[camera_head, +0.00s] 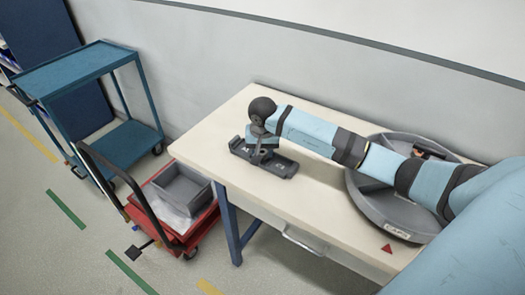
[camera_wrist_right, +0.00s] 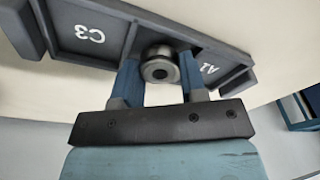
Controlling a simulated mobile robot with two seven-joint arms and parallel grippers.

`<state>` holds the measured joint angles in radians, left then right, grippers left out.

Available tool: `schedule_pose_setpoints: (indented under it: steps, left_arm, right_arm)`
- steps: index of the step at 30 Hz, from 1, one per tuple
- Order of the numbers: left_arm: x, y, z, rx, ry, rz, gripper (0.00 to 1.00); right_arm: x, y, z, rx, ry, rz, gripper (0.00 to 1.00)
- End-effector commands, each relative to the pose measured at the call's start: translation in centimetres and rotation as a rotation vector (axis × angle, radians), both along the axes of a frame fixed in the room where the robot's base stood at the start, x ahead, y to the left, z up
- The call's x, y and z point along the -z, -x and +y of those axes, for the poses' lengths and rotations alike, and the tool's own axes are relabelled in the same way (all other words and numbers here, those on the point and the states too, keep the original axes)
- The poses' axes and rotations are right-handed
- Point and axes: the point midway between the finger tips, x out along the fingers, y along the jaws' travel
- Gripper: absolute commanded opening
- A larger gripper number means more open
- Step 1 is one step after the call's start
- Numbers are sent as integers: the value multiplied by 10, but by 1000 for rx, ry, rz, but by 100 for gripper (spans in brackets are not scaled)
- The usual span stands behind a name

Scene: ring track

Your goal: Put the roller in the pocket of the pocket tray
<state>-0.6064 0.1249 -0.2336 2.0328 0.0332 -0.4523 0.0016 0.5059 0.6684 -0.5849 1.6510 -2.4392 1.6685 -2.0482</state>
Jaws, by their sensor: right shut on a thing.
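My right gripper (camera_head: 262,155) is over the middle of the dark grey pocket tray (camera_head: 285,168) on the table. In the right wrist view, its two blue fingers (camera_wrist_right: 160,70) are shut on the roller (camera_wrist_right: 160,64), a metallic grey cylinder seen end-on with a dark centre. The roller is at the middle section of the tray, which also shows in the wrist view (camera_wrist_right: 85,38). White marks, C3 and perhaps A2, show on either side. I cannot tell whether the roller is inside a pocket or just above it. In the head view the gripper hides the roller. My left gripper is not in view.
A round grey ring track (camera_head: 362,200) stands on the cream table (camera_head: 215,135) to the right, partly under my right arm. A wall runs behind the table. A red cart (camera_head: 203,226) with a grey bin (camera_head: 182,189) and a blue trolley (camera_head: 75,70) stand left of it.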

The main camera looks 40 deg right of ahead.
Motion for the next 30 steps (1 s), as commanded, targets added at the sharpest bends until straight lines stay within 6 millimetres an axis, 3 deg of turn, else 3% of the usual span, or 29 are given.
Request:
schedule_pose_setpoints:
  steps: [1,11,12,14,23,26,30]
  left_arm:
    - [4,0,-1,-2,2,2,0]
    - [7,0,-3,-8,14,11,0]
    - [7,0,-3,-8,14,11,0]
    - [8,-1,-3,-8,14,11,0]
    - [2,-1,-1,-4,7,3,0]
    - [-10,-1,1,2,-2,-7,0]
    - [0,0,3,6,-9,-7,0]
  right_arm:
    - [11,3,1,-2,0,12,13]
    - [22,5,2,-1,0,20,13]
    - [22,5,2,-1,-1,21,46]
    - [22,5,2,-1,-1,21,59]
    - [17,5,3,-1,-4,21,64]
    - [4,6,4,-2,-5,23,64]
    - [-25,6,3,-3,3,13,64]
